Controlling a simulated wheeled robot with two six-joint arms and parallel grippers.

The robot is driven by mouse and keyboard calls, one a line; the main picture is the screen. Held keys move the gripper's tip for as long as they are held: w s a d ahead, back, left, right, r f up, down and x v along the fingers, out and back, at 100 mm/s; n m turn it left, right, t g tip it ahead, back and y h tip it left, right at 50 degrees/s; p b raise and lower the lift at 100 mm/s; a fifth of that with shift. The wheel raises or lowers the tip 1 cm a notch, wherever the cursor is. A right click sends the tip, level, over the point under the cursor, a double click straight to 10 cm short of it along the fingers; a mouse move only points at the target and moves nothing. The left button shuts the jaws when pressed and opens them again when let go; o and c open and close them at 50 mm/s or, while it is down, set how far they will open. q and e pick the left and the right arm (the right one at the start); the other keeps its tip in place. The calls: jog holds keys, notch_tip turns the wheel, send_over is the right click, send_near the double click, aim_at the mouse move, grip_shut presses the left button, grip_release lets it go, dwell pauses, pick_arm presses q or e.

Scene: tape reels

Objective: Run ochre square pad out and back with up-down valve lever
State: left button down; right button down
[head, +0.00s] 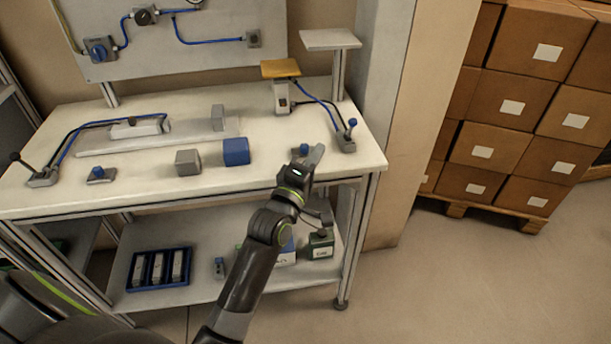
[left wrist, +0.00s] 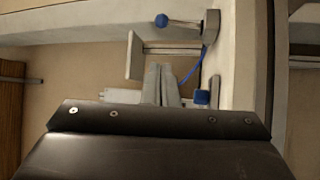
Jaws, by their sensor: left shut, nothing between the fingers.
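The ochre square pad (head: 280,68) sits on top of an upright grey cylinder (head: 282,98) at the back right of the bench. Blue and black hoses run from it to a valve with a blue-knobbed lever (head: 350,128) at the bench's right edge. My left gripper (head: 313,155) is shut and empty over the front right of the bench, left of and nearer than that lever. In the left wrist view its pale fingers (left wrist: 162,85) are together, apart from a blue-knobbed lever (left wrist: 162,20). The ochre pad cannot be made out there. My right gripper is not in view.
A small blue-knobbed unit (head: 304,149) is close to the left gripper. A black-knobbed lever (head: 38,172) stands at the bench's left. A blue block (head: 236,152) and a grey block (head: 188,162) lie mid-bench. A pale plate (head: 330,39) on a post stands behind.

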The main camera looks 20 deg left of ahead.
pick_arm(q)
jog(key=shift+b+v, duration=0.5)
jog(key=shift+v, duration=2.1)
